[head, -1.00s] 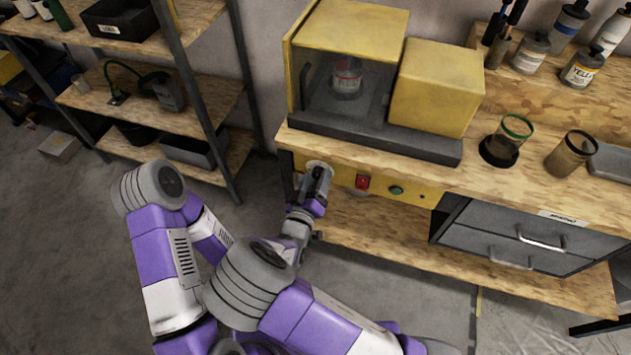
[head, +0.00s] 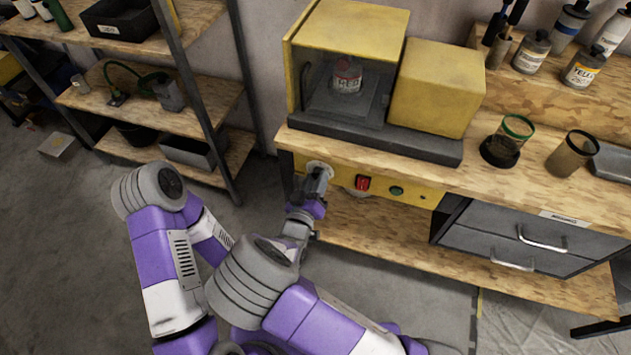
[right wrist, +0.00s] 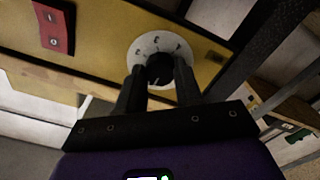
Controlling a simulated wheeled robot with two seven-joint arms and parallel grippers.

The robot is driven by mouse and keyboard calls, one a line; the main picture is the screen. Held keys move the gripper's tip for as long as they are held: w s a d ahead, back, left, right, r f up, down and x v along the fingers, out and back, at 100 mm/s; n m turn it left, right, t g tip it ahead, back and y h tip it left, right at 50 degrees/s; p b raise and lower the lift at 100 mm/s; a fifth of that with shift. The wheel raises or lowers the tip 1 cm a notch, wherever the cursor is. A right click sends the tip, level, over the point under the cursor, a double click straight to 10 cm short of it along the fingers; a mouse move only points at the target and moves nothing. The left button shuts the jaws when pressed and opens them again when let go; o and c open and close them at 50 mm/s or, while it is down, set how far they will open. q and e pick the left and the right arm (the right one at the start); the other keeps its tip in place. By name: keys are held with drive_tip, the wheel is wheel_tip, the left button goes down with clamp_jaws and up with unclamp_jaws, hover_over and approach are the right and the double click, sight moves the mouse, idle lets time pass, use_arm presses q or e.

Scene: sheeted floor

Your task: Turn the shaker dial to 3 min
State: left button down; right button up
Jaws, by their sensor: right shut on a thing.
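The shaker is the yellow machine (head: 440,85) on the bench, with a clear-fronted chamber holding a bottle (head: 348,76) with a red and white label. Its yellow front panel (head: 420,191) carries a white-faced dial (head: 318,167) at the left end. In the right wrist view the dial's face (right wrist: 141,47) has dark marks around a black knob (right wrist: 160,68); I cannot read the setting for sure. My right gripper (head: 321,180) is at the dial, and its fingers (right wrist: 158,78) are shut on the knob. My left gripper is not visible; only arm links show.
A red switch (head: 362,183) and a green button (head: 396,191) sit right of the dial. Drawers (head: 500,240) are under the bench at right. Cups (head: 572,153) and bottles (head: 583,68) stand on top. A shelf rack (head: 150,105) stands at left, with open floor before it.

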drive_tip(key=m+b, duration=0.3)
drive_tip(key=m, duration=2.1)
drive_tip(key=shift+a+b, duration=0.1)
drive_tip(key=shift+b, duration=0.25)
drive_tip(key=shift+m, duration=2.3)
drive_tip(key=o, duration=1)
drive_tip(key=shift+o, duration=0.2)
drive_tip(key=p+v, duration=0.1)
drive_tip(key=v, duration=0.6)
drive_tip(key=shift+s, duration=0.3)
